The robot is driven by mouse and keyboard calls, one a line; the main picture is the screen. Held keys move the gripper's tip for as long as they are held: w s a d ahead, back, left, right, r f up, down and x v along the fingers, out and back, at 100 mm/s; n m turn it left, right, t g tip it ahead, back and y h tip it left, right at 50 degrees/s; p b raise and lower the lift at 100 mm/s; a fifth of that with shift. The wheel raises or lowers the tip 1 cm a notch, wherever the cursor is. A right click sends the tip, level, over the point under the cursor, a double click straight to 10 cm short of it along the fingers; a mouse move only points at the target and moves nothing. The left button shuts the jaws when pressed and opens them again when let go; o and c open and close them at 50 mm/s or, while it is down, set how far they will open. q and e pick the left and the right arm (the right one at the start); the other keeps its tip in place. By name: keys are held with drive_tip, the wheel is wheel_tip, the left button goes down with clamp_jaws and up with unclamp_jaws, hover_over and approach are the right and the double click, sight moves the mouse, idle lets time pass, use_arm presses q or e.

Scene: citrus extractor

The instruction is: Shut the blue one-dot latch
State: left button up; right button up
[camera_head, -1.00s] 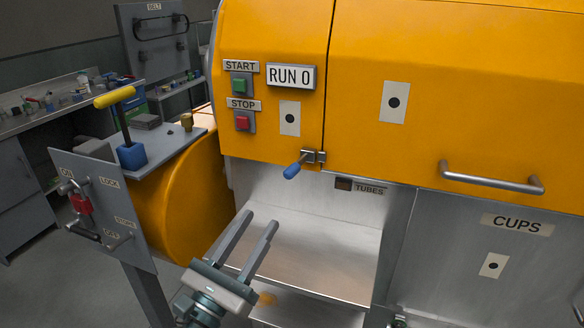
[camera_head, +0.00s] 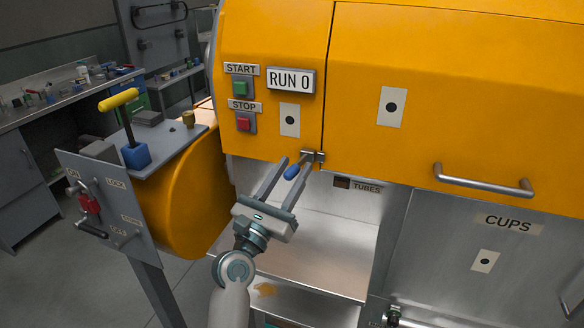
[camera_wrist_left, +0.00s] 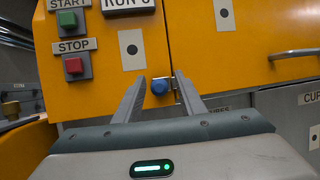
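The latch has a blue-tipped handle (camera_head: 293,172) on a small metal bracket (camera_head: 313,157). It sits at the lower edge of the orange housing, by the vertical door seam. The handle points down and to the left. A plate with one dot (camera_head: 289,120) is just above it. My left gripper (camera_head: 291,173) is open, with its fingertips on either side of the blue handle. In the left wrist view the blue tip (camera_wrist_left: 160,86) shows between the fingertips, with gaps on both sides. My right gripper is not in view.
The orange door (camera_head: 450,100) with a bar handle (camera_head: 484,181) is to the right. A green START button (camera_head: 240,88) and red STOP button (camera_head: 244,122) are at upper left. A grey panel (camera_head: 105,205) with a red lock stands at left. The open bay (camera_head: 325,240) is below the latch.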

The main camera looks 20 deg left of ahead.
use_arm(q)
drive_tip(key=shift+w+r, duration=0.1)
drive_tip(key=shift+w, duration=0.05)
clamp_jaws()
